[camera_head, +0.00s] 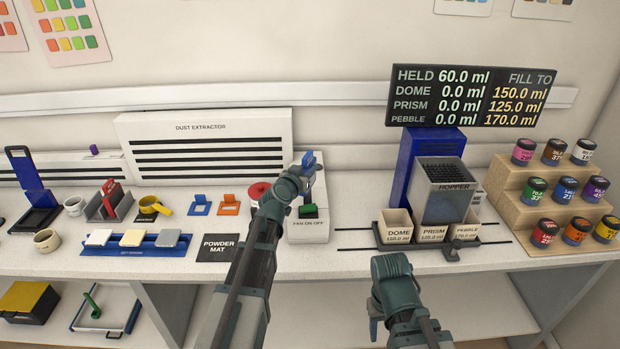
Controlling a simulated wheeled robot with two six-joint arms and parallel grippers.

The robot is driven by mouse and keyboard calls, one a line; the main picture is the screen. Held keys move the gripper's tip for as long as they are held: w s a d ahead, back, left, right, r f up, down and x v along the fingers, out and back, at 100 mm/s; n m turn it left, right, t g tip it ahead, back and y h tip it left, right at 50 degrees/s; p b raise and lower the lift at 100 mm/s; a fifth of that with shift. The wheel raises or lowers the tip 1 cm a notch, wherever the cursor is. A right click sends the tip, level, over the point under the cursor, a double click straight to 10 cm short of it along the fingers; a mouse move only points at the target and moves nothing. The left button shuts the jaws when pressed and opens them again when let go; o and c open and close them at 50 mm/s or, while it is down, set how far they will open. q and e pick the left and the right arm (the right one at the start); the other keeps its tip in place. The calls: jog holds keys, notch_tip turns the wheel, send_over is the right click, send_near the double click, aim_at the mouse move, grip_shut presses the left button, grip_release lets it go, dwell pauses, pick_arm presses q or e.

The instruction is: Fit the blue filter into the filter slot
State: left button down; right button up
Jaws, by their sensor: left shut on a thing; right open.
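My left gripper (297,170) is shut on a small blue piece, the blue filter (308,158), at the top of the white fan on/off box (309,232). The arm hides much of the box, and I cannot tell whether the filter is in a slot there or above it. The filter slot itself is not clearly visible. Another blue tabbed piece (200,205) stands on the table beside an orange one (229,204). My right gripper (375,322) is open and empty, low in front of the table edge.
The white dust extractor (205,130) stands behind. A red roll (259,191) sits left of the fan box. The hopper (446,190) with measuring cups (397,222) and stepped jars (545,190) are at right. The powder mat (220,247) is bare.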

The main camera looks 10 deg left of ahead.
pick_arm(q)
jog(key=shift+f+b, duration=0.4)
jog(key=shift+f, duration=0.6)
pick_arm(e)
jog(key=shift+w+d+f, duration=0.1)
jog(key=shift+d+f, duration=0.25)
jog(key=shift+f, duration=0.5)
pick_arm(q)
jog(key=shift+f+b, duration=0.5)
jog(key=shift+b, duration=0.1)
jog(key=c, duration=0.6)
grip_release()
jog(key=shift+c, duration=0.2)
pick_arm(e)
jog(key=shift+f, duration=0.6)
pick_arm(q)
jog(key=shift+r, duration=0.1)
